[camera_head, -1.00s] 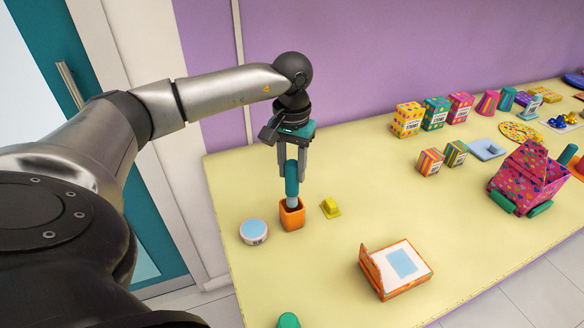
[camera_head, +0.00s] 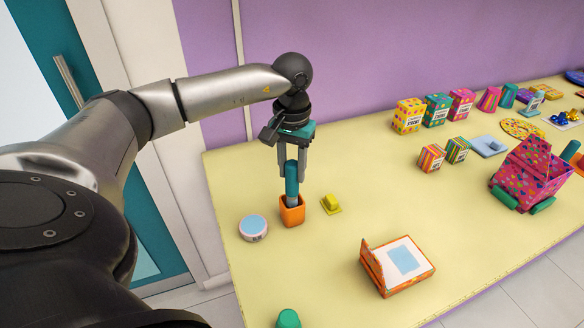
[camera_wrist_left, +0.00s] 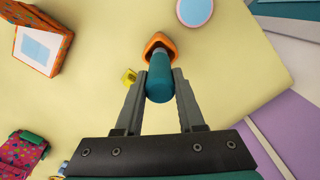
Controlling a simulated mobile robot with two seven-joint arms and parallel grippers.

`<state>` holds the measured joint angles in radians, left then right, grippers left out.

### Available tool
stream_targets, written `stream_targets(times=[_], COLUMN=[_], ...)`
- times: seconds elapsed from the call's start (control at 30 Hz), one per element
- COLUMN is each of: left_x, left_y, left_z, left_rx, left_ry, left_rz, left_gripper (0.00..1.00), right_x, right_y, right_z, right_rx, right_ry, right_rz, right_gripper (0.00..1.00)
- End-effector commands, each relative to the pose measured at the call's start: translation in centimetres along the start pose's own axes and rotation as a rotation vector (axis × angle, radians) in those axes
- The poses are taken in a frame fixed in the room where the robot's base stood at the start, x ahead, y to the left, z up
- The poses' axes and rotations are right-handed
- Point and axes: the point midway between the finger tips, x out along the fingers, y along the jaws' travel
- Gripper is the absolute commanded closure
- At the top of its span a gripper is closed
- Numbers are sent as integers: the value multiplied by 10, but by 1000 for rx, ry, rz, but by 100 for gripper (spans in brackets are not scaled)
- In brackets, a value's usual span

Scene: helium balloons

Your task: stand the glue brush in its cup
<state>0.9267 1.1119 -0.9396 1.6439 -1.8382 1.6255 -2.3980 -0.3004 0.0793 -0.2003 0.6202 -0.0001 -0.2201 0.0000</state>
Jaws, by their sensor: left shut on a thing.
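The glue brush, with a thick teal handle (camera_head: 291,179), stands close to upright with its lower end inside the orange square cup (camera_head: 292,213). Its bristle end is hidden in the cup. My left gripper (camera_head: 290,172) is above the cup and shut on the handle. In the left wrist view the gripper (camera_wrist_left: 161,88) has a finger on each side of the teal handle (camera_wrist_left: 159,78), and the orange cup (camera_wrist_left: 158,42) shows just beyond it. The cup stands on the yellow table. My right gripper is not in view.
A round tin with a blue lid (camera_head: 253,228) stands left of the cup, and a small yellow block (camera_head: 331,204) right of it. An open orange box (camera_head: 397,266) lies nearer the front. Patterned boxes (camera_head: 408,115) and a pink heart-patterned box (camera_head: 528,180) stand to the right.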

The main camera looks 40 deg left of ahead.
Motion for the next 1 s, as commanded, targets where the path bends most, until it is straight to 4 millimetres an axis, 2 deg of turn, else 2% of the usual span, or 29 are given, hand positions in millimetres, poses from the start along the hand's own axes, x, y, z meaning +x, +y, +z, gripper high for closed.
stream_targets(times=[0.47,1.0], left_x=[1,16], left_y=[0,0], left_z=[0,0], left_rx=[0,0], left_ry=[0,0], left_rz=[0,0], left_gripper=[100,100], right_x=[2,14], right_y=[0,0], right_z=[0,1], right_rx=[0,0], right_ry=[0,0], right_rz=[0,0], right_gripper=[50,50])
